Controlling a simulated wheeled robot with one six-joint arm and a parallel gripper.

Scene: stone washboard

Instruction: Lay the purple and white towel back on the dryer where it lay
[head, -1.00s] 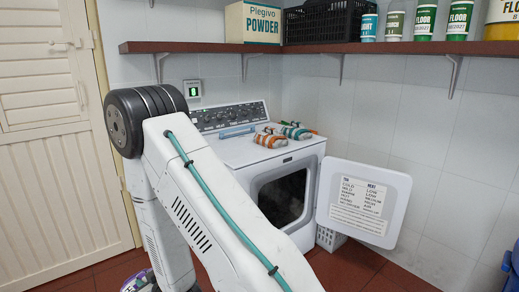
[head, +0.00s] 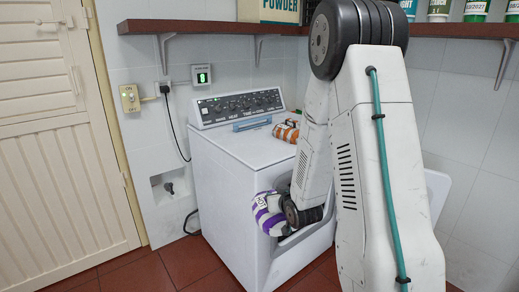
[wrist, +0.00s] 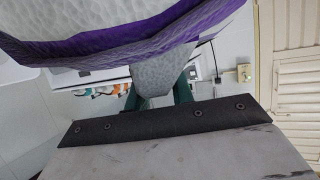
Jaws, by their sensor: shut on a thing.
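The purple and white towel (head: 268,212) hangs in front of the dryer's front face in the head view. It fills the top of the wrist view (wrist: 110,45), close to the camera. My gripper (wrist: 160,92) is shut on the towel; its green fingers show on both sides of a grey-white fold. In the head view the fingers are hidden by the towel and my arm. The white dryer (head: 220,165) stands against the wall, its top above the towel's height. An orange and white towel (head: 287,131) lies on its top.
A blue object (head: 252,124) lies near the control panel on the dryer's top. A brown shelf (head: 210,27) with containers runs above. The open dryer door (head: 437,190) is partly behind my arm. The front left of the dryer's top is clear.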

